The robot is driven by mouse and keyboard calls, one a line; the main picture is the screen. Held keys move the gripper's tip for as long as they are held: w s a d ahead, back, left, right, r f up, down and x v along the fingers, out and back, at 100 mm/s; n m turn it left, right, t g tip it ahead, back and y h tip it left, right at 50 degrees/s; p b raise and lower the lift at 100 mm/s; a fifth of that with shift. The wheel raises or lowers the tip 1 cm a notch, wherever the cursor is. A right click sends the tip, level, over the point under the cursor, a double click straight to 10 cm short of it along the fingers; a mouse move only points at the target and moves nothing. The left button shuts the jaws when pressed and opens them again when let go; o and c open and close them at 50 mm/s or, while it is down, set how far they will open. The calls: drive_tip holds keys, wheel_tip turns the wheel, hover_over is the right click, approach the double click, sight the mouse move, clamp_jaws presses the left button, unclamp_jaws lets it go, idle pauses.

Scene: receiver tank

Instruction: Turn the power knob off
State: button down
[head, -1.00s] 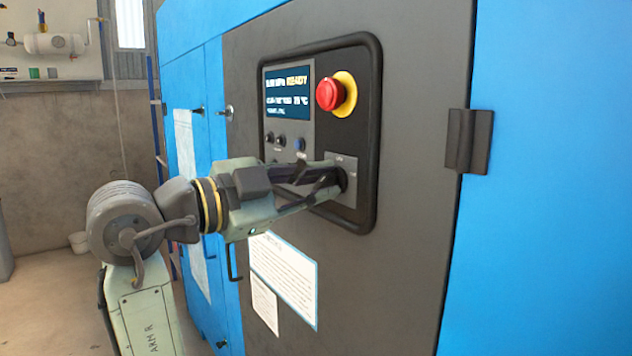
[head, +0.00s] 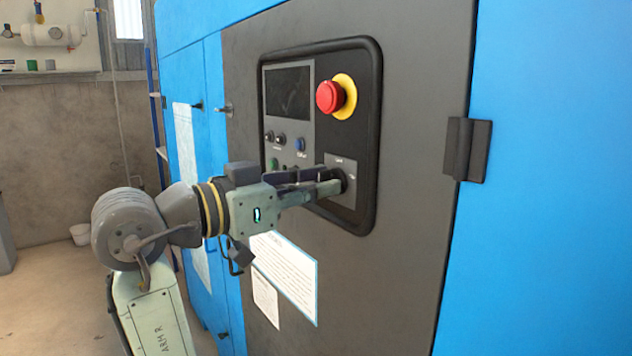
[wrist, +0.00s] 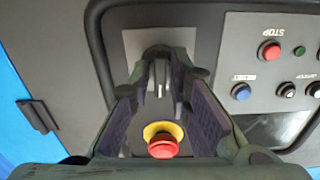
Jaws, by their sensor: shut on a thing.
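The power knob (wrist: 160,88) is a dark knob with a light pointer line, on a grey plate (head: 347,198) low on the right of the control panel. My gripper (head: 338,182) reaches it from the left and is shut on it. In the wrist view my gripper (wrist: 160,65) has one finger on each side of the knob. In the head view the fingers mostly hide the knob. The panel's display (head: 288,92) is dark.
A red emergency stop (head: 330,96) on a yellow ring sits above the knob. Small buttons and switches (head: 280,140) lie left of it, close to my fingers. A raised black frame (head: 371,130) rims the panel. A black hinge (head: 466,150) is farther right.

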drive_tip(key=shift+n, duration=0.3)
idle(0.4)
drive_tip(key=c, duration=1.7)
unclamp_jaws()
drive_tip(key=shift+a, duration=0.1)
drive_tip(key=v, duration=1.2)
